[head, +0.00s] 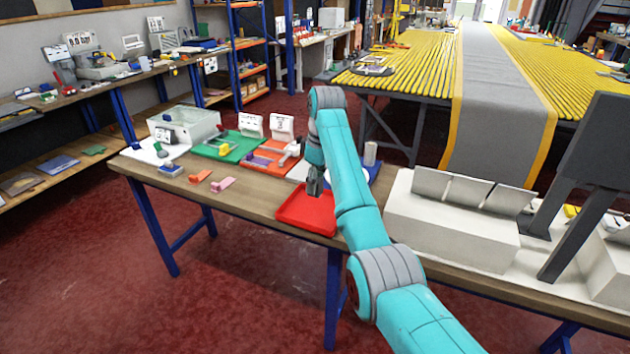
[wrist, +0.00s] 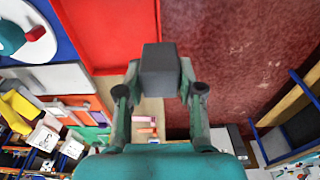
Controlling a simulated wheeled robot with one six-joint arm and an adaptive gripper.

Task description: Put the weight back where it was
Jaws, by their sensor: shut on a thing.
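The weight is a dark grey block (wrist: 160,66) in the middle of the wrist view. My gripper (wrist: 160,88) is shut on it, one finger on each side. In the head view my gripper (head: 315,184) hangs over the red tray (head: 300,222) near the table's front edge. The tray also shows in the wrist view (wrist: 110,28), up and left of the block, and looks empty where visible. The block's height above the tray is hard to tell. The weight's earlier place is not marked in these frames.
On the table (head: 240,198), left of the tray, lie an orange mat (head: 256,166), a green mat (head: 215,152), a clear bin (head: 190,122) and small pink pieces (head: 222,184). My arm partly hides a blue mat (head: 376,172). A large white block (head: 450,230) stands right.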

